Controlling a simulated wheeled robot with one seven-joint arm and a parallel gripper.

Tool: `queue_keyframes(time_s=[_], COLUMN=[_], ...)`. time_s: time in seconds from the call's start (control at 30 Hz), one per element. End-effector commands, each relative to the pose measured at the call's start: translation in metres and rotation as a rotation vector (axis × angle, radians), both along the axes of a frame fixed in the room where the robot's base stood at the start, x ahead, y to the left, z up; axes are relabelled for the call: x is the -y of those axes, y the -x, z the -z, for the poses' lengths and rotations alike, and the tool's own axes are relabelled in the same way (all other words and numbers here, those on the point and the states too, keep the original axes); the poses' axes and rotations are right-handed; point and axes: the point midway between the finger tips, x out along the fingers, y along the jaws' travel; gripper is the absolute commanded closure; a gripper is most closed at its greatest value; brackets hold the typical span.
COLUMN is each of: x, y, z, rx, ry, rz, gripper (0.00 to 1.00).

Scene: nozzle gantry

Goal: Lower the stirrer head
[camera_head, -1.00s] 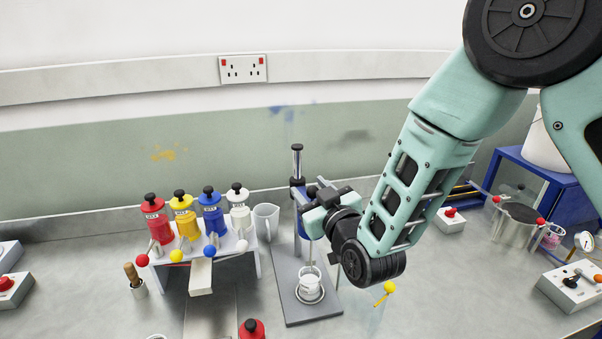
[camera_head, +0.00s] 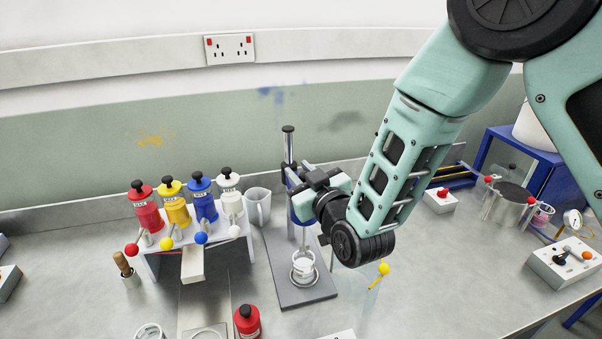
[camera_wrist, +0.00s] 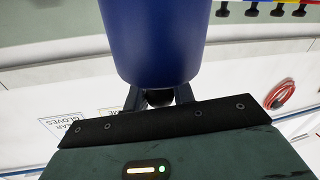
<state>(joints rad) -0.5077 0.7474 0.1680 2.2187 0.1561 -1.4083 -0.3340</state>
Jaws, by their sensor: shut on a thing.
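The stirrer stand has a grey base plate (camera_head: 316,298) and an upright metal column (camera_head: 288,146) with a black cap. The stirrer head (camera_head: 297,213) is blue and sits on the column, partly hidden behind my gripper (camera_head: 309,190). A thin rod hangs below the head towards a glass beaker (camera_head: 303,270) on the base plate; I cannot tell how deep the rod reaches. In the wrist view the blue head (camera_wrist: 165,40) fills the top middle. My gripper (camera_wrist: 158,97) is shut there on a dark knob just below the head's blue body.
Red, yellow, blue and white bottles stand on a white rack (camera_head: 150,262) to the left, with a jug (camera_head: 258,205) beside it. A red bottle (camera_head: 247,321) is at the front. A yellow-topped item (camera_head: 383,269) stands right of the base plate, close below my wrist.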

Motion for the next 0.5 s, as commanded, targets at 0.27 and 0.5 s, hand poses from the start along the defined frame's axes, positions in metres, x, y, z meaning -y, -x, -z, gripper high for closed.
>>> queue_keyframes(time_s=[0.27,0.5], x=[0.0,0.0], y=[0.0,0.0], z=[0.045,0.079], rx=[0.0,0.0], ry=[0.0,0.0], rz=[-0.001,-0.001], gripper=[1.0,1.0])
